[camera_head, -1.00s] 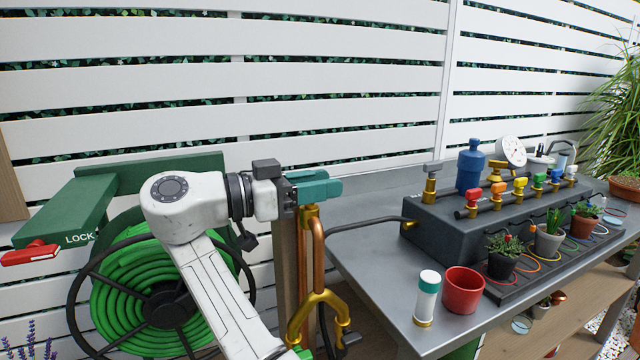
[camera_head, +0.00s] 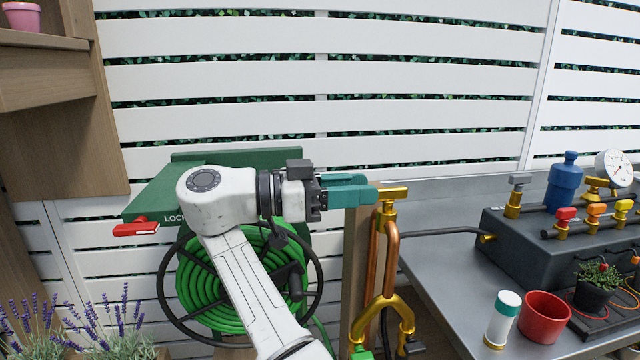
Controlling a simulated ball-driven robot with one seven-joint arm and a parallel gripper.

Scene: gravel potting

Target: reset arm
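My gripper (camera_head: 370,191) has teal fingers and is in the middle of the head view, pointing right at the end of my white arm. Its fingertips are beside or in front of the brass tap handle (camera_head: 394,193) on top of the copper pipe (camera_head: 391,250); I cannot tell whether they touch. The two fingers overlap from this side, so the gap between them does not show clearly. No held object is seen.
A green hose reel (camera_head: 205,295) with a red lock lever (camera_head: 134,229) is behind my arm. A metal bench (camera_head: 455,275) at right holds a red pot (camera_head: 543,318), a white-and-green cylinder (camera_head: 502,320) and a dark valve box (camera_head: 520,245). A wooden shelf (camera_head: 50,80) is at upper left.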

